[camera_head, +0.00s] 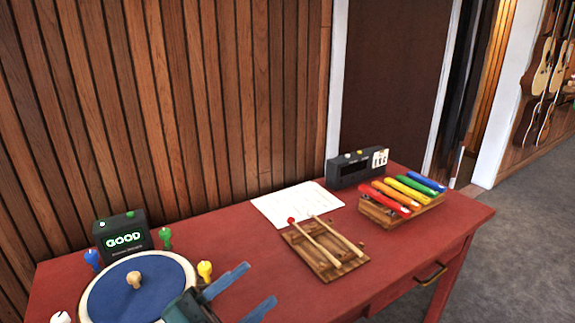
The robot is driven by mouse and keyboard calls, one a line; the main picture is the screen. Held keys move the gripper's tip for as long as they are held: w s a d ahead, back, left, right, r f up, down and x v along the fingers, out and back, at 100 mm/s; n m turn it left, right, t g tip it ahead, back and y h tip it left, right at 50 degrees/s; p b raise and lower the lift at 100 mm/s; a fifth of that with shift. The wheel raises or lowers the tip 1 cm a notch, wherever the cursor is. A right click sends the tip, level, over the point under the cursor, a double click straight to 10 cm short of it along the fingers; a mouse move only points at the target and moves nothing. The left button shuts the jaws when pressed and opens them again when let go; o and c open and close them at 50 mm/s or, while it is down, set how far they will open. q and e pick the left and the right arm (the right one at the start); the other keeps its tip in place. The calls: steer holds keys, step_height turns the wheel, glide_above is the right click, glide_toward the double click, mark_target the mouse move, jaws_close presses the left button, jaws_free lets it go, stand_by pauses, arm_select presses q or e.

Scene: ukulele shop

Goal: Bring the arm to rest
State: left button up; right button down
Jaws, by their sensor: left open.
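My left gripper (241,294) shows at the bottom of the head view, over the front of the red table (228,240). Its two blue fingers are spread apart and nothing is between them. Its dark green body overlaps the right edge of a round blue pad with a cream rim (112,296). I cannot tell how high the gripper is above the table. My right gripper is not in view.
A wooden tray with two mallets (318,266), a paper (290,203), a dark device (350,173) and a colorful xylophone (398,212) occupy the right. Slatted wall (200,100) behind.

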arm_select(q)
steer(key=w+a+f+n+t+y, duration=0.1)
steer(key=a+f+n+t+y, duration=0.5)
steer(key=f+n+y, duration=0.6)
steer(key=s+a+f+n+g+y, duration=0.1)
steer(key=s+f+n+g+y, duration=0.1)
steer(key=s+f, duration=0.3)
steer(key=s+a+f+n+g+y+p, duration=0.1)
steer(key=s+f+n+g+y, duration=0.1)
steer(key=s+f+n+g, duration=0.3)
step_height(320, 180, down, 5)
steer(key=shift+s+a+r, duration=0.15)
steer(key=shift+s, duration=0.1)
